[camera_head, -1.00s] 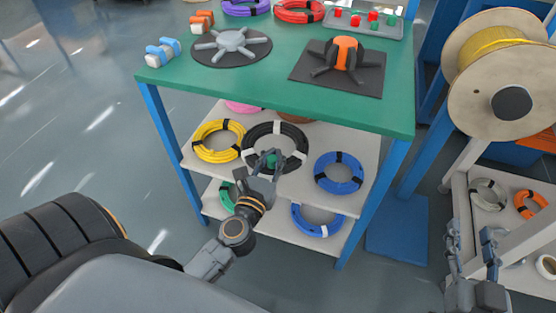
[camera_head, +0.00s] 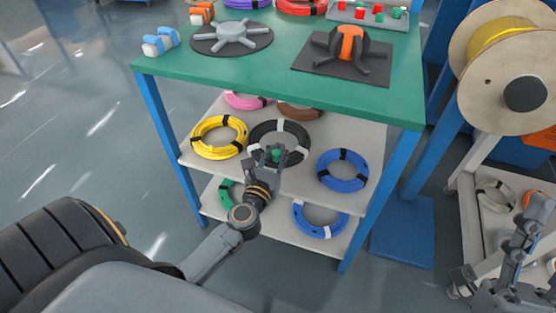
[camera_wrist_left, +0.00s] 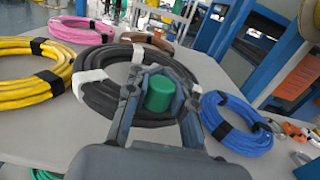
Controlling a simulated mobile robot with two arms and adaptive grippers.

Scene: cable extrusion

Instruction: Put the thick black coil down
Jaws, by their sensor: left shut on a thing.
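The thick black coil (camera_head: 257,145) with white straps is at the middle of the upper shelf. It also shows in the left wrist view (camera_wrist_left: 100,98). My left gripper (camera_head: 277,156) is at the coil's near side. The coil looks flat and at or very near shelf level. The gripper hides part of its near rim. My right gripper (camera_head: 528,222) is at the lower right edge, its finger opening unclear.
On the same shelf, a yellow coil (camera_head: 200,142) lies close left, a blue coil (camera_head: 335,184) right, and pink (camera_head: 245,101) and brown (camera_head: 300,112) coils behind. The green tabletop (camera_head: 270,75) overhangs the shelf (camera_head: 300,188). Blue legs (camera_head: 385,200) stand at its corners.

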